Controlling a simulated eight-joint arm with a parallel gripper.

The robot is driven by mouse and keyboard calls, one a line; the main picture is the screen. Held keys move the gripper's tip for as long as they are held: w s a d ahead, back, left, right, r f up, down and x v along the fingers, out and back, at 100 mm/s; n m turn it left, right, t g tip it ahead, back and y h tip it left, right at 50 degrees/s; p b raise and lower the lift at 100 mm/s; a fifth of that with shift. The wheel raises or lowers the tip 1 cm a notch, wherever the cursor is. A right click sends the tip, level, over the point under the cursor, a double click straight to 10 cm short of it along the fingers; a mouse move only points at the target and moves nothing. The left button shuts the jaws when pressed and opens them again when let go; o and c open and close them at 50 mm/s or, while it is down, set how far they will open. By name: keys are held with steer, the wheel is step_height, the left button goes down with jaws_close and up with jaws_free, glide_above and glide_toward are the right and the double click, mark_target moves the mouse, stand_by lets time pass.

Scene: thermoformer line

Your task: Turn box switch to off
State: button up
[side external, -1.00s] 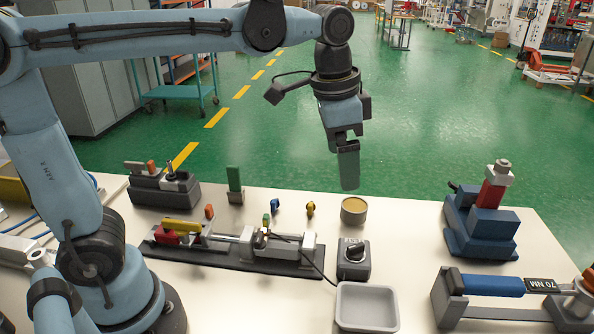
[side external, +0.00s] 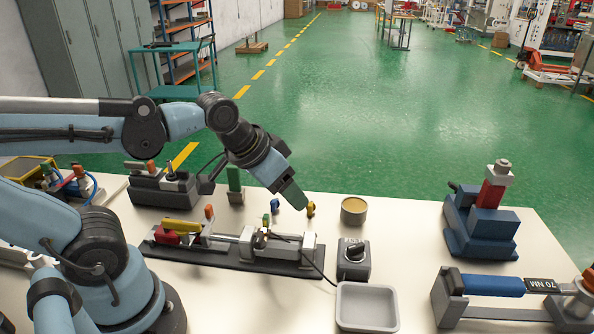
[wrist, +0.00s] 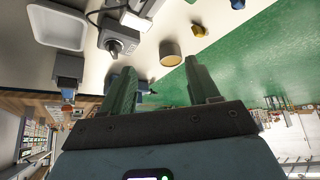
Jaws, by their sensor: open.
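The box switch (side external: 354,262) is a small dark grey box on the white bench, with a black rotary knob (side external: 354,249) and a lettered plate on top. It also shows upside down at the upper left of the wrist view (wrist: 120,41). The knob's exact setting is too small to read. My gripper (side external: 297,201) has green fingers, tilts down to the right and hangs above the bench, up and left of the switch and apart from it. In the wrist view its two fingers (wrist: 159,66) are spread with nothing between them.
A grey tray (side external: 367,288) lies in front of the switch and a round tin (side external: 354,205) behind it. A toggle-clamp fixture (side external: 230,258) with a cable is to the left. A blue vise-like block (side external: 480,240) and a torque wrench stand (side external: 450,310) are right.

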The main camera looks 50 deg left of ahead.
steer(key=w+d+r+g, duration=0.1)
steer(key=w, duration=0.1)
steer(key=w+d+r+m+g, duration=0.1)
steer(key=d, duration=0.1)
steer(key=shift+w+d+r, duration=0.2)
steer(key=shift+w+d, duration=0.05)
steer(key=shift+w, duration=0.1)
steer(key=c, duration=0.4)
steer(key=shift+o, duration=0.2)
steer(key=m+g, duration=0.2)
steer(key=g, duration=0.2)
glide_above(356, 245)
step_height(356, 245, down, 12)
steer(key=shift+f, duration=0.15)
jaws_close()
